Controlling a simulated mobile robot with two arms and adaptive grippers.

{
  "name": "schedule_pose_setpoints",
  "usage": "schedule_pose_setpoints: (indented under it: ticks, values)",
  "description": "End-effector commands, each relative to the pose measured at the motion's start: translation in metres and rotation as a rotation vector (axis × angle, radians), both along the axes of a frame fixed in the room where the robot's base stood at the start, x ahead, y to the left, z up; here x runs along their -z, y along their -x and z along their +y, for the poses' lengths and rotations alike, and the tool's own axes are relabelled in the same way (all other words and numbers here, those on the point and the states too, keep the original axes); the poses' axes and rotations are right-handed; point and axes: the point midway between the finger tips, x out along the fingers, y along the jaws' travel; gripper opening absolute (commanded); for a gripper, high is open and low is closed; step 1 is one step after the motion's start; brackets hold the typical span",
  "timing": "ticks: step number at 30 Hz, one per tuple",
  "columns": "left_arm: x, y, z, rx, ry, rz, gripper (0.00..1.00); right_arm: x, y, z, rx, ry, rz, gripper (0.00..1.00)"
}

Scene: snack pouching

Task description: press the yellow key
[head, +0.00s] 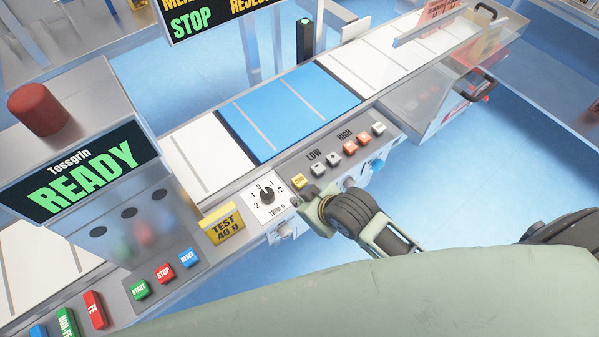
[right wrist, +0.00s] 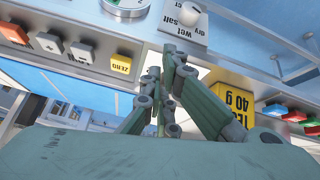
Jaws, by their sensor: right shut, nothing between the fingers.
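The yellow key (head: 299,181), marked ZERO in the right wrist view (right wrist: 121,65), sits at the left end of the key row on the grey control panel (head: 333,178). My right gripper (head: 312,199) is shut and empty, with its tips just in front of the yellow key in the head view. In the right wrist view my right gripper (right wrist: 163,62) points up at the panel edge, to the right of the yellow key. A gap shows between tips and key there. My left gripper is not in view.
White keys (head: 318,170) and orange keys (head: 363,139) continue the row. A trim dial (head: 267,196) and a yellow TEST 40 g block (head: 223,225) are left of the key. A READY display (head: 87,172) stands further left. The blue belt section (head: 290,105) lies behind the panel.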

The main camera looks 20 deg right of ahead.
Motion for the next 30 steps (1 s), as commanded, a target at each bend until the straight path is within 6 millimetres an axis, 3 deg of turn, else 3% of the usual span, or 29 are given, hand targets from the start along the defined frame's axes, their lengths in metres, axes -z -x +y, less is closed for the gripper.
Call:
schedule_pose_setpoints:
  ticks: [1,3,8,13,17,24,30]
  values:
    - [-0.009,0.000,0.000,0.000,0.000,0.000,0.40,-0.026,0.001,0.005,-0.018,-0.005,-0.018,0.00]
    - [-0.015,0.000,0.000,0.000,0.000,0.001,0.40,-0.051,0.002,0.011,-0.046,-0.008,-0.040,0.00]
    - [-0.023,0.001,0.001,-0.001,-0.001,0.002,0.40,-0.099,-0.009,0.035,-0.182,0.005,-0.131,0.00]
    - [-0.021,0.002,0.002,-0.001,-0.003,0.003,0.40,-0.099,-0.035,0.054,-0.351,0.047,-0.226,0.00]
    - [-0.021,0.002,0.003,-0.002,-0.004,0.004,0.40,-0.094,-0.057,0.054,-0.471,0.101,-0.287,0.00]
    - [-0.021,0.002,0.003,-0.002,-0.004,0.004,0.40,-0.080,-0.096,0.015,-0.616,0.213,-0.349,0.00]
    - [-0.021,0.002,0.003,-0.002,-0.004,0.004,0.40,-0.076,-0.108,-0.004,-0.643,0.244,-0.360,0.00]
